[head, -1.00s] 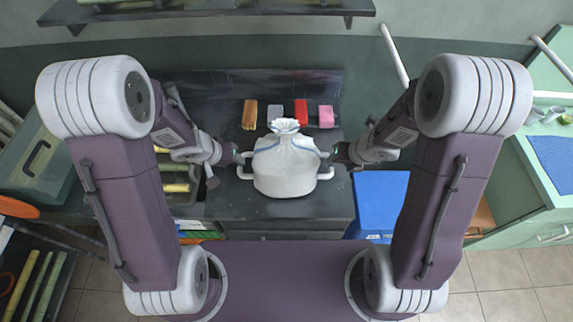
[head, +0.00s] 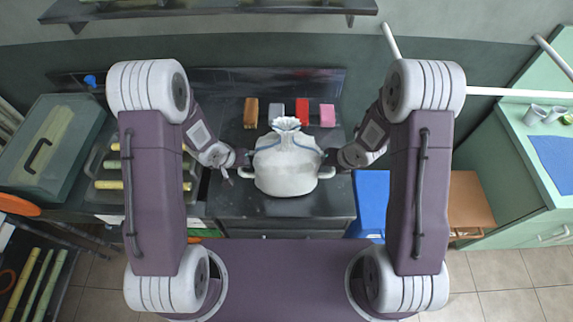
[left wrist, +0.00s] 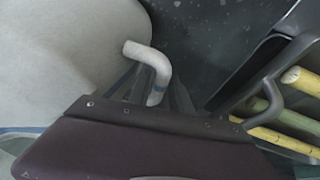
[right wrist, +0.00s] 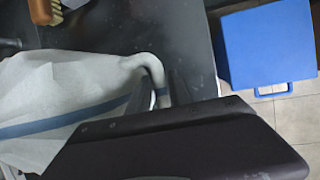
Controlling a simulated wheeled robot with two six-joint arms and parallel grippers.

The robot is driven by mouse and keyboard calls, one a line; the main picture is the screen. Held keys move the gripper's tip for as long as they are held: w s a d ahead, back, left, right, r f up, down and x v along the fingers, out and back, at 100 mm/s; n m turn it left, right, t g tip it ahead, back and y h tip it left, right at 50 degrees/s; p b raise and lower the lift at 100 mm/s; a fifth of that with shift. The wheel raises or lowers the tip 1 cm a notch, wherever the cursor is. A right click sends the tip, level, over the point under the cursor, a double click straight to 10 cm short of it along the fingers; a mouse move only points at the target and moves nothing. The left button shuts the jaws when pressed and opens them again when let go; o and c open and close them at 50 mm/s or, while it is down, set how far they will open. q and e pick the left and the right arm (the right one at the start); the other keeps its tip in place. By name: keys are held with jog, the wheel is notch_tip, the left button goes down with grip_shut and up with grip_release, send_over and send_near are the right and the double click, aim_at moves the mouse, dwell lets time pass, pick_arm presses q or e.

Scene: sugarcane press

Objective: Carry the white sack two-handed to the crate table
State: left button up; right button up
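The white sack (head: 286,170) stands upright on the dark table, with a gathered top, a blue cord and a stiff white loop handle on each side. The left handle (left wrist: 152,68) shows in the left wrist view, the right handle (right wrist: 154,75) in the right wrist view. My left gripper (head: 243,158) is at the sack's left side. Its fingers look apart, with the handle's lower end between them. My right gripper (head: 330,157) is at the right side, close to the right handle.
A rack with yellow canes (head: 112,185) and a green case (head: 50,150) are at left. A blue box (head: 371,200) stands right of the table, then a green counter (head: 520,150).

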pick_arm(q)
grip_shut()
pick_arm(e)
grip_shut()
pick_arm(q)
jog(key=shift+r, duration=0.1)
pick_arm(e)
jog(key=shift+w+r, duration=0.1)
dwell(0.8)
